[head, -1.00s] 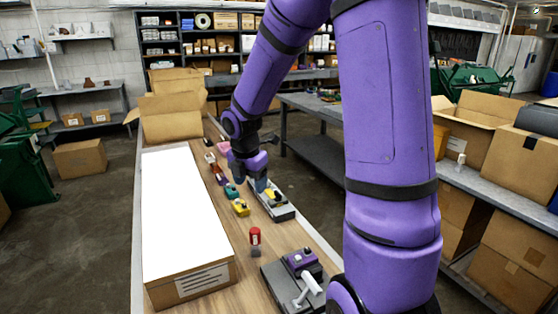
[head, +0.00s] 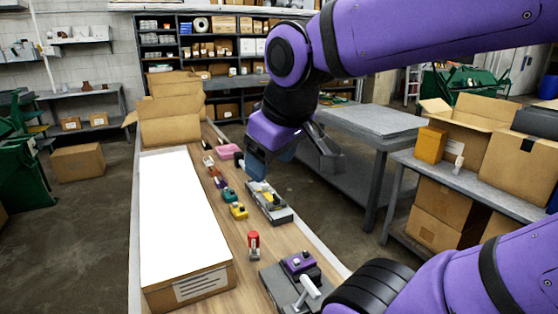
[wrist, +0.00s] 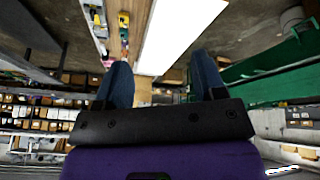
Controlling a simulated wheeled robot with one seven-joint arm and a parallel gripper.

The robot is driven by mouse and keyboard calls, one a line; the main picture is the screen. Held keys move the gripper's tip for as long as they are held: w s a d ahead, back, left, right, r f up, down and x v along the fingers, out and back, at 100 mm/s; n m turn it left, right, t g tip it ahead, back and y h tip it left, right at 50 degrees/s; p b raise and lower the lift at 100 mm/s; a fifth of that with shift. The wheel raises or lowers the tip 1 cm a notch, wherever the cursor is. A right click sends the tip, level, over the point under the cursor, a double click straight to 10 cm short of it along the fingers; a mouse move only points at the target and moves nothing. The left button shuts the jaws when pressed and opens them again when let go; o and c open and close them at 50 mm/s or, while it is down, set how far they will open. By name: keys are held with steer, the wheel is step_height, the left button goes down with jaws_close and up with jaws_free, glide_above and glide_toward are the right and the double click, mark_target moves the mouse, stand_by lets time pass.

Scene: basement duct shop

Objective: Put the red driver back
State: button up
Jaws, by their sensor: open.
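A small red-topped tool (head: 253,238), which looks like the red driver, stands on the wooden bench beside the long box; its lower part is grey. Right of it, a grey dock (head: 278,287) holds a purple piece (head: 298,262) and a white piece. Farther back, another grey tray (head: 283,215) has yellow and grey parts in it. My gripper (head: 268,160) is raised above the back of the bench, well away from the red tool. In the wrist view its two blue fingers (wrist: 161,80) are wide apart with nothing between them.
A long white-topped box (head: 185,215) covers the bench's left side. Yellow (head: 238,211) and teal (head: 229,195) pieces stand in a row with other small things. An open cardboard box (head: 170,118) is at the far end. A grey table (head: 375,122) is at right.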

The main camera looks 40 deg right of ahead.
steer(key=s, duration=0.1)
steer(key=m, duration=0.1)
steer(key=s+m, duration=0.1)
steer(key=shift+s+a+r+y, duration=0.25)
steer(key=shift+s+a+y, duration=0.05)
steer(key=shift+s, duration=0.05)
stand_by(0.9)
